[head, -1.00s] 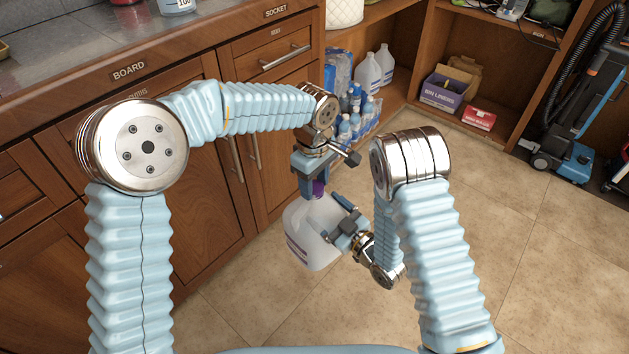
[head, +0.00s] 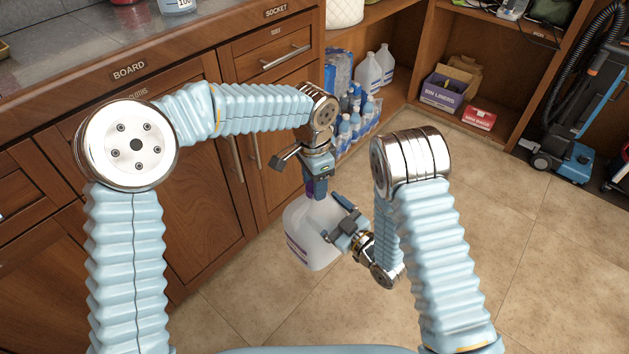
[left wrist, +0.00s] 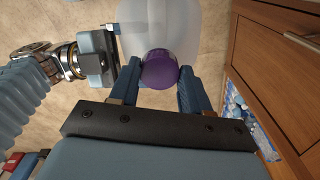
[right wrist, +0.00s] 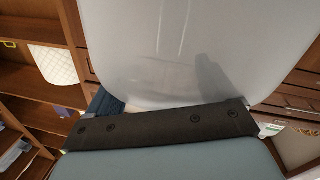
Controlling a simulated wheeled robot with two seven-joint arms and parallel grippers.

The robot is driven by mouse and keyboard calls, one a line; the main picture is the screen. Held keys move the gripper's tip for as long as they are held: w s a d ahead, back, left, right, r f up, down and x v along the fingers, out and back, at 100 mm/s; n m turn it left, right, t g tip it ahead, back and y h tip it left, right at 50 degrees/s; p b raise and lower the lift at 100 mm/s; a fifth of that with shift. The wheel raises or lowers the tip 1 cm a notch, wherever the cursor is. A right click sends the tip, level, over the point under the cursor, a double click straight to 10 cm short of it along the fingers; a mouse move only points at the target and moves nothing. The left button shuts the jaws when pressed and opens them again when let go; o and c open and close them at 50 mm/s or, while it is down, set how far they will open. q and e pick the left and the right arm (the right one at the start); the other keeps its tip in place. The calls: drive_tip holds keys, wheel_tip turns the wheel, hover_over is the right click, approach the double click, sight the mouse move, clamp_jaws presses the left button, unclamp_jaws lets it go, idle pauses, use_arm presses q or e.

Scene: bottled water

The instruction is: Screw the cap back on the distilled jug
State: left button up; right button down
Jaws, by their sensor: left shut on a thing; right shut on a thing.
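The distilled jug (head: 309,236) is a translucent white jug, held upright in front of the cabinets in the head view. My right gripper (head: 345,222) is shut on the jug from its right side; the jug's pale wall (right wrist: 190,45) fills much of the right wrist view. The purple cap (left wrist: 160,70) sits at the top of the jug, between the fingers of my left gripper (left wrist: 160,82) in the left wrist view. My left gripper comes down from above and is shut on the cap. In the head view its fingers mostly hide the cap; the thread is hidden.
Wooden cabinets (head: 190,210) stand close to the left of the jug. Two white jugs (head: 376,67) and several bottles stand on a low shelf behind. The tiled floor (head: 500,230) to the right is clear up to a vacuum cleaner (head: 560,150).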

use_arm(q)
drive_tip(key=m, duration=0.5)
drive_tip(key=o, duration=1.2)
drive_tip(key=shift+c, duration=0.2)
drive_tip(key=shift+r, duration=2.25)
drive_tip(key=n, duration=0.1)
drive_tip(key=r+n, duration=0.1)
drive_tip(key=n, duration=0.3)
drive_tip(key=shift+s+r, duration=0.1)
drive_tip(key=shift+r, duration=0.2)
drive_tip(key=r+n, duration=0.1)
drive_tip(key=n, duration=0.3)
drive_tip(key=shift+a+r, duration=0.1)
drive_tip(key=shift+r, duration=0.3)
